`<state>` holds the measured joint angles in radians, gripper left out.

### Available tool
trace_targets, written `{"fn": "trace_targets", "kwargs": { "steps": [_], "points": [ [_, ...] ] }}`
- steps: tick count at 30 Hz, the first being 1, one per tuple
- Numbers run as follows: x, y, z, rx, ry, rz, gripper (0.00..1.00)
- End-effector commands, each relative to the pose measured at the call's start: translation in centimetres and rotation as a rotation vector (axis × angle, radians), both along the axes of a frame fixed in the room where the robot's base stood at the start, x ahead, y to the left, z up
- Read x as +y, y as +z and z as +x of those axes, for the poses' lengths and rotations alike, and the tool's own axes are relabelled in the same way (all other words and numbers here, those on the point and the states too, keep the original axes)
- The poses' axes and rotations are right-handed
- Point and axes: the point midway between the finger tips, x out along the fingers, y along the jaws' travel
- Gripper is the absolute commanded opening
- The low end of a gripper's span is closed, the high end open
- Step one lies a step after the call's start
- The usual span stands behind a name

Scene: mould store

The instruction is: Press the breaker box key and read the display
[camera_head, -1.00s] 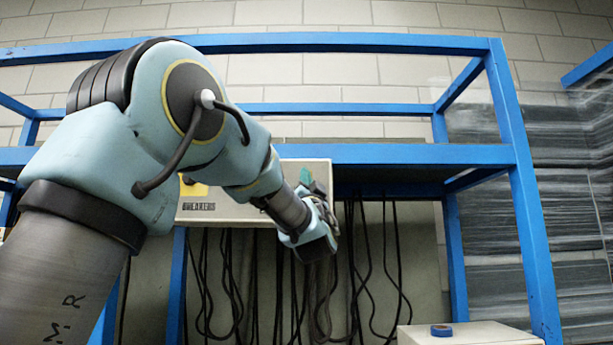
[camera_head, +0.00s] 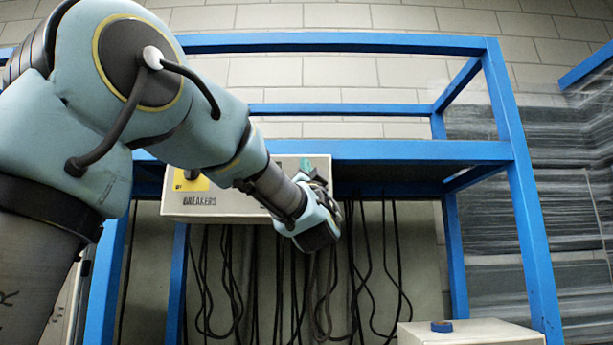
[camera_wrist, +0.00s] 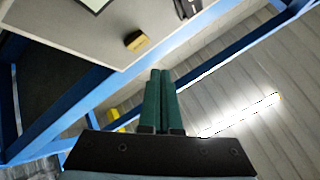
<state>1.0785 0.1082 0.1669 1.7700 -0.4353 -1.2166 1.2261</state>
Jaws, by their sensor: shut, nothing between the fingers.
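The breaker box (camera_head: 228,203) is a pale grey box lettered BREAKERS, under the blue shelf beam in the head view. A yellow patch (camera_head: 190,181) shows on its left part. My arm covers much of its middle and right. My gripper (camera_head: 306,165) is in front of the box's right part. In the wrist view its green fingers (camera_wrist: 160,73) are shut together and empty. A grey panel (camera_wrist: 60,28) beyond them bears a small yellow-and-black block (camera_wrist: 136,40), apart from the fingertips, and a dark-edged pale plate cut by the top edge. No display reading is legible.
A blue frame rack (camera_head: 420,151) surrounds the box. Several black cables (camera_head: 360,265) hang below it. Wrapped dark stacks (camera_head: 500,220) stand at far right.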

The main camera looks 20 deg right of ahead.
Motion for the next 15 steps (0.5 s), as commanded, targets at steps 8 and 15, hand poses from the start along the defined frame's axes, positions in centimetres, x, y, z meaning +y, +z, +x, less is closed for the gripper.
{"fn": "trace_targets", "kwargs": {
  "steps": [8,15],
  "points": [
    [0.9,-0.1,-1.9,-0.001,0.001,0.000,0.00],
    [0.9,0.0,-2.0,0.000,0.001,0.001,0.00]
  ]
}}
